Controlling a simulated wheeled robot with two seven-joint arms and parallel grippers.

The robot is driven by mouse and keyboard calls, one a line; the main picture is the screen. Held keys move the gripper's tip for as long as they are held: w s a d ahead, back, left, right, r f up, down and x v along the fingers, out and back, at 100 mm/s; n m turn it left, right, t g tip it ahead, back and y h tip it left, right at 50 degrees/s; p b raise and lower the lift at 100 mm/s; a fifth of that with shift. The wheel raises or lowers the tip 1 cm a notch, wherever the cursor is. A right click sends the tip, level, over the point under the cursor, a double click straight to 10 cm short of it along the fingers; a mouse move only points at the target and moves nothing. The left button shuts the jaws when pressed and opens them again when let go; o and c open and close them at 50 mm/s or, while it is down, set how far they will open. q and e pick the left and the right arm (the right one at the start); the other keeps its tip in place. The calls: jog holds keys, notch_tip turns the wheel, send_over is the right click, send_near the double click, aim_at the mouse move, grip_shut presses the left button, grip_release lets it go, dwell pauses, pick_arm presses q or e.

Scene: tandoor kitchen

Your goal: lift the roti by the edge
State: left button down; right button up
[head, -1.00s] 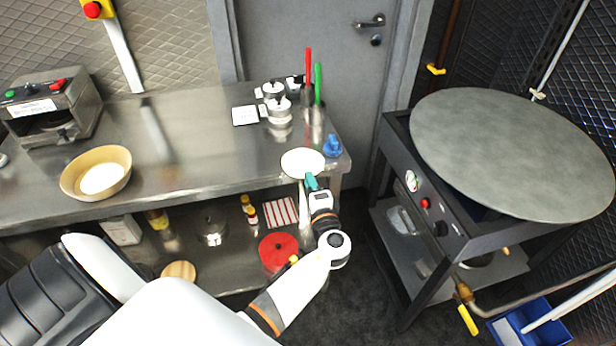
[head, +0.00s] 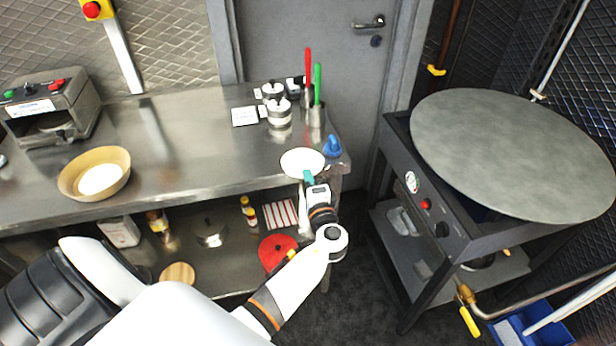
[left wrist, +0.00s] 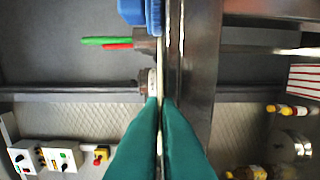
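The roti (head: 302,161) is a pale, flat disc at the right front of the steel counter, by its front edge. My left gripper (head: 308,176) reaches it from the front, with teal fingers at its near edge. In the left wrist view the two teal fingers (left wrist: 161,100) are nearly together, with a thin pale strip, the roti seen edge-on, between them. The left gripper looks shut on this edge. Whether the roti's far side touches the counter is hard to tell. My right gripper is not in view.
A blue object (head: 333,146) and a steel holder (head: 316,122) with red and green handles stand just behind the roti. Tins (head: 279,110) are further back. A wooden bowl (head: 95,174) is at left. A large round griddle (head: 515,150) stands at right, across a gap.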

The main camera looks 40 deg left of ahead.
pick_arm(q)
notch_tip(320, 180, up, 2)
jog(key=shift+r+p, duration=0.2)
jog(key=shift+p, duration=0.45)
jog(key=s+d+r+p, duration=0.3)
jog(key=s+d+r, duration=0.2)
jog(key=s+d, duration=0.4)
jog(key=shift+d+p, duration=0.3)
jog(key=shift+d, duration=0.55)
